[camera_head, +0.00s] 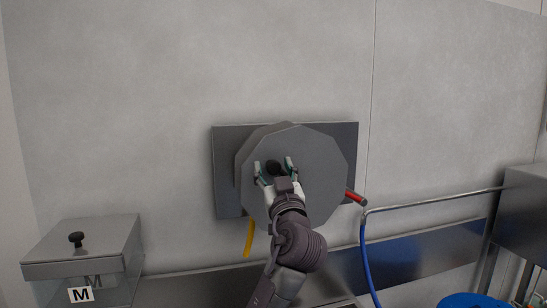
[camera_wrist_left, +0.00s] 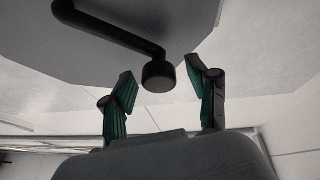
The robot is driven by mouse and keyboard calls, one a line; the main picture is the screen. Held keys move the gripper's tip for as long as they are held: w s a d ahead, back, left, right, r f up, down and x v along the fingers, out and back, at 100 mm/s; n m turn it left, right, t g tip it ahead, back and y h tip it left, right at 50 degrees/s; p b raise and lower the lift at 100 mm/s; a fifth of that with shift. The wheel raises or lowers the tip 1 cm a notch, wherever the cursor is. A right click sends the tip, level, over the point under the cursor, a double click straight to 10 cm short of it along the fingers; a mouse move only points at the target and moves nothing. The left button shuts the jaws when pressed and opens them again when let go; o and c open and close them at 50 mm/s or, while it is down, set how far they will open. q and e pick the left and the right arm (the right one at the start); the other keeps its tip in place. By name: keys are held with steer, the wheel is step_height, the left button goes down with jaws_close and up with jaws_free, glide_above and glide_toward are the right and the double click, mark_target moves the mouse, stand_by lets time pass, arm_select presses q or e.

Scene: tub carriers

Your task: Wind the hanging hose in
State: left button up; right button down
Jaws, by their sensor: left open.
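A grey many-sided hose reel (camera_head: 318,170) is mounted on a dark plate on the wall. A short yellow hose end (camera_head: 249,238) hangs below it. A crank arm (camera_wrist_left: 112,30) crosses the reel face and ends in a black knob (camera_wrist_left: 158,76), which also shows in the head view (camera_head: 273,168). My left gripper (camera_head: 274,166) is at the reel face. Its open green-padded fingers are on either side of the knob, with gaps visible in the left wrist view (camera_wrist_left: 160,78). My right gripper is not in view.
A red-tipped piece (camera_head: 355,197) sticks out right of the reel. A blue hose (camera_head: 366,262) hangs by a metal rail (camera_head: 430,200). A lidded steel box (camera_head: 84,245) marked M stands at left. A blue tub (camera_head: 472,300) shows at lower right.

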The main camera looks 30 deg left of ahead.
arm_select(q)
steer(key=shift+w+a+r, duration=0.1)
steer(key=shift+w+a, duration=0.15)
steer(key=shift+a, duration=0.05)
steer(key=shift+c, duration=0.3)
jaws_close()
